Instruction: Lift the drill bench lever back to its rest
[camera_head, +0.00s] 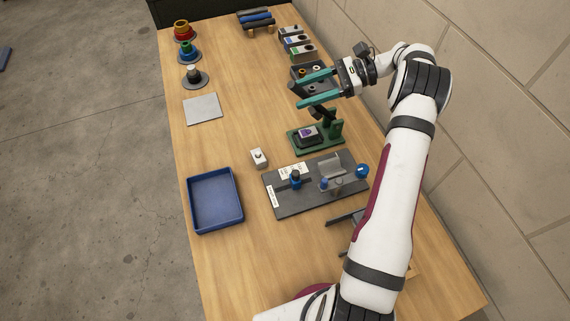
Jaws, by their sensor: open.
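A small green stand (335,128), which looks like the drill bench, is on the table right of centre. A dark block with a purple-marked top (307,134) sits on its base. A dark arm-like part at the stand's top, below my gripper, may be the lever; its angle is hard to tell. My gripper (298,95) points left above and behind the stand, its two teal fingers apart with nothing seen between them. Whether a finger touches the dark part cannot be told.
A dark fixture plate (290,206) with blue knobs lies in front of the stand. A blue tray (214,225) and a small white block (259,158) are to its left. Holders with coloured parts (296,41) line the back right.

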